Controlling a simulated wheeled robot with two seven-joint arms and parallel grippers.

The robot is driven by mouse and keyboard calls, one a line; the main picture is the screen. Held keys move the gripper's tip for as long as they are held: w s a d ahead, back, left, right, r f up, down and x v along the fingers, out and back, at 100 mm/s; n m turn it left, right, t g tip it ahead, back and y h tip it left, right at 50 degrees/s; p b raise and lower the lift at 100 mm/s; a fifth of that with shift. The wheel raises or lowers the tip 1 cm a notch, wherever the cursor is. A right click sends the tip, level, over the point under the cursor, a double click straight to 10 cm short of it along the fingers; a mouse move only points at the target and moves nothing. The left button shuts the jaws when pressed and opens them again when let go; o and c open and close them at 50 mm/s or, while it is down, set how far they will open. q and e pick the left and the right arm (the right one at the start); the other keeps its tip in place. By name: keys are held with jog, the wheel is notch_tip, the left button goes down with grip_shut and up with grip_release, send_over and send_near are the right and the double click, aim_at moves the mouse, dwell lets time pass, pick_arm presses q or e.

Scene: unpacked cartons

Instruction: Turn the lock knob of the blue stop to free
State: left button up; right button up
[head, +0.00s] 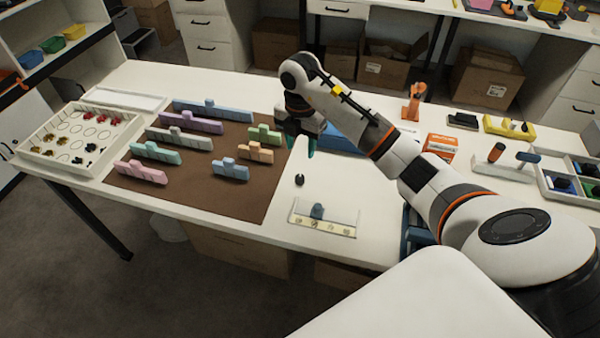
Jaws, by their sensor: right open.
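A small blue piece (317,211) stands on a pale plate (342,230) with several round marks along its front strip, near the table's front edge. Another blue piece (527,157) stands on a white strip (500,172) at the right, beside an orange-topped post (495,152). I cannot tell for sure which is the blue stop, and no knob's setting is readable. My right gripper (305,148) is open over the right edge of the brown mat, behind and apart from the front blue piece. Its fingers are partly hidden. My left gripper is not in view.
Several coloured blocks stand on the brown mat (200,197). A white tray of small parts (40,150) is at the left. A small black knob-like thing (299,180) stands between gripper and plate. An orange box (440,146) and divided tray (548,190) are right.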

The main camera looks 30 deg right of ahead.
aim_at(300, 177)
notch_tip(300, 177, down, 11)
jog(key=shift+a+f+p, duration=0.1)
jog(key=shift+p, duration=0.5)
jog(key=c, duration=1)
